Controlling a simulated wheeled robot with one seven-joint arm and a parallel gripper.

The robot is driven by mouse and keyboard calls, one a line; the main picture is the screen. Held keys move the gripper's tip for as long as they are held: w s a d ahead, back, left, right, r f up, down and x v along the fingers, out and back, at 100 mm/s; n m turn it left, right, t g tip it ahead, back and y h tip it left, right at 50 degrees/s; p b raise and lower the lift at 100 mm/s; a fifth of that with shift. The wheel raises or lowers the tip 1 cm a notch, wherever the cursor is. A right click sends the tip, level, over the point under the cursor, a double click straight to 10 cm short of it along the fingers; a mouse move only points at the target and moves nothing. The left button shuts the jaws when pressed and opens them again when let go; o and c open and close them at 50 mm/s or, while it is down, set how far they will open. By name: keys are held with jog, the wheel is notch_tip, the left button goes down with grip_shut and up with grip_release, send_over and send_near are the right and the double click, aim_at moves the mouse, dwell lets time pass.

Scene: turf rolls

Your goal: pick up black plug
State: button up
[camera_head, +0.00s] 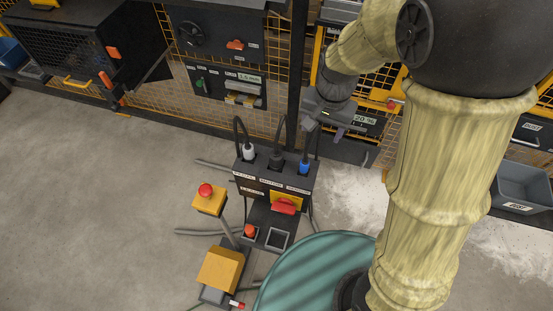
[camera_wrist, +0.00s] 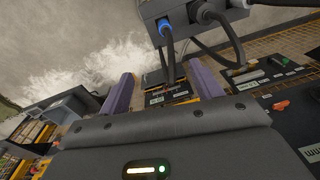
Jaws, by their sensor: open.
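The black plug (camera_head: 276,159) stands upright in the middle socket of the dark box (camera_head: 262,183) in the head view, its black cable arching up. In the wrist view the black plug (camera_wrist: 204,12) shows at the top, partly cut by the picture edge. A blue plug (camera_head: 305,167) is to its right and a pale grey plug (camera_head: 248,153) to its left. The blue plug is also at the top of the wrist view (camera_wrist: 164,28). My gripper (camera_head: 323,133) is open and empty, up and right of the black plug in the head view, apart from it.
Cables arch above the plugs, close to my fingers. A red button on a yellow box (camera_head: 208,200) stands left of the plug box. A green round surface (camera_head: 310,275) is below. Wire-mesh fencing (camera_head: 150,80) and dark cabinets line the back. Grey floor lies open at left.

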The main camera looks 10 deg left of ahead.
jog(key=m+p, duration=0.1)
send_over(276, 155)
jog(key=shift+r+g, duration=0.3)
jog(key=shift+r, duration=0.05)
jog(key=shift+s+f, duration=0.1)
notch_tip(276, 155, down, 12)
jog(key=shift+d+f+p, duration=0.1)
jog(key=shift+p, duration=0.45)
jog(key=shift+w+f+p, duration=0.2)
jog(key=shift+f+p, duration=0.45)
jog(key=shift+f, duration=1.9)
